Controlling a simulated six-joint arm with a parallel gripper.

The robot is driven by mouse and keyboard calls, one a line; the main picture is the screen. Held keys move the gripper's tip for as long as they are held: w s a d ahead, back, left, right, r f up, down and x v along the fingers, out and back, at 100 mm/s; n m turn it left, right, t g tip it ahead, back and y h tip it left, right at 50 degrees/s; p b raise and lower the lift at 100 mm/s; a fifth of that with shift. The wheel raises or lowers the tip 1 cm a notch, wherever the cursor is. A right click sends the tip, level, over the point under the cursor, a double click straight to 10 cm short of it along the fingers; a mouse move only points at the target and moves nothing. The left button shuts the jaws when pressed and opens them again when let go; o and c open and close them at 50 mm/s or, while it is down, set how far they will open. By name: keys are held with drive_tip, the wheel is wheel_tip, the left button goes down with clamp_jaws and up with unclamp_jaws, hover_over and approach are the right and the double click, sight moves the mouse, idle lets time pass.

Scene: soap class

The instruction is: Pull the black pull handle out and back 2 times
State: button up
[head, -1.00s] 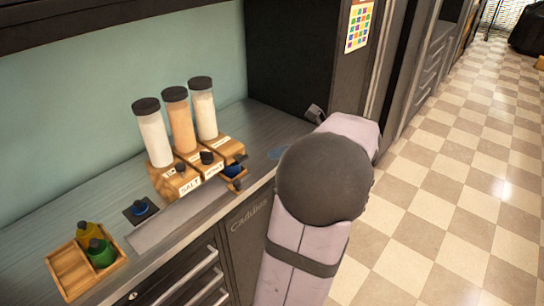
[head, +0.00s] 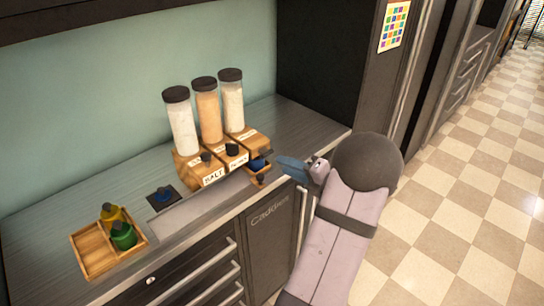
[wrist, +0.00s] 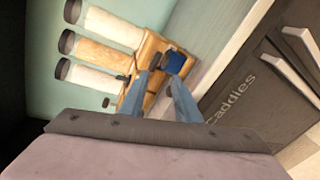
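A wooden dispenser (head: 194,180) on the counter carries three clear jars (head: 207,112) with dark lids. Black knobs (head: 232,150) stick out of its front. At its right end, a blue cup (head: 259,164) sits in a small wooden holder, with a dark knob (head: 261,179) at its front. I cannot tell which knob is the pull handle. My gripper (head: 283,166) is just right of the blue cup in the head view. In the wrist view, its blue fingers (wrist: 160,82) are spread and point at the dispenser's end, near the blue cup (wrist: 174,62); nothing visible is held.
A wooden tray (head: 92,268) with a yellow and a green bottle stands at the left. A blue-topped item on a dark square (head: 163,197) lies between tray and dispenser. A dark tall cabinet (head: 325,60) stands at the right. Drawers with bar handles (head: 205,275) are below.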

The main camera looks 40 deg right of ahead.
sight(269, 154)
drive_tip(key=shift+w+d+r+m+t, duration=0.15)
drive_tip(key=shift+r+m, duration=0.15)
drive_tip(key=shift+m, duration=0.7)
drive_tip(key=shift+d+r+m+t, duration=0.15)
drive_tip(key=shift+r+m, duration=0.1)
drive_tip(key=shift+m, duration=0.75)
drive_tip(key=shift+a, duration=0.1)
drive_tip(key=w, duration=0.1)
drive_tip(key=w+p, duration=0.1)
drive_tip(key=w, duration=0.1)
drive_tip(key=w+f+p, duration=0.1)
drive_tip(key=w, duration=0.1)
drive_tip(key=shift+w, duration=0.2)
drive_tip(key=shift+w+f+p, duration=0.25)
drive_tip(key=shift+w+p, duration=0.1)
drive_tip(key=shift+w, duration=0.55)
clamp_jaws()
